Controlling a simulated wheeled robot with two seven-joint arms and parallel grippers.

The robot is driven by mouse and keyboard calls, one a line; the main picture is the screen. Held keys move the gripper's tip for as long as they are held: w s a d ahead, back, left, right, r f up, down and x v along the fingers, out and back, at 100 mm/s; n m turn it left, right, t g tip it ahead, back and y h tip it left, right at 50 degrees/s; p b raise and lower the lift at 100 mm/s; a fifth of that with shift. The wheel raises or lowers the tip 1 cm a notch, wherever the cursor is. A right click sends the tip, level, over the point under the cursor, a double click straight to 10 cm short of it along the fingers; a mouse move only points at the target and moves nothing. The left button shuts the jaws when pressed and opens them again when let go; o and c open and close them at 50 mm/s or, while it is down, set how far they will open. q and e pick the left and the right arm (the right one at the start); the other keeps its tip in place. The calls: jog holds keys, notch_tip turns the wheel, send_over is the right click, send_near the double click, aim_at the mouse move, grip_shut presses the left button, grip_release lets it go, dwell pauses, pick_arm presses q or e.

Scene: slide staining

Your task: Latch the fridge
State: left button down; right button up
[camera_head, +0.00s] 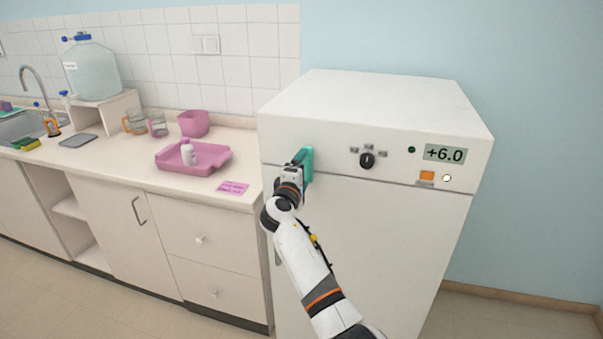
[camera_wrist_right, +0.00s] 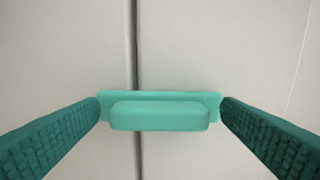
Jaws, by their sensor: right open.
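The white fridge (camera_head: 382,230) stands at the right of the head view with its door closed, or nearly so; a dark seam runs between the door and the top panel. A teal latch (camera_head: 309,164) sits at the seam near the fridge's left edge. In the right wrist view the latch (camera_wrist_right: 160,116) lies across the seam as a plate with a raised bar. My right gripper (camera_head: 300,160) is at the latch. Its open fingers (camera_wrist_right: 161,108) stand one on each side of the latch, close to its ends; I cannot tell whether they touch it. My left gripper is out of view.
The fridge panel has a black knob (camera_head: 367,160), an orange switch (camera_head: 427,175) and a display (camera_head: 445,153) reading +6.0. Floor is clear on the right.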

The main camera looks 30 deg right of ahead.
jog(key=b+v, duration=0.2)
jog(key=v, duration=1)
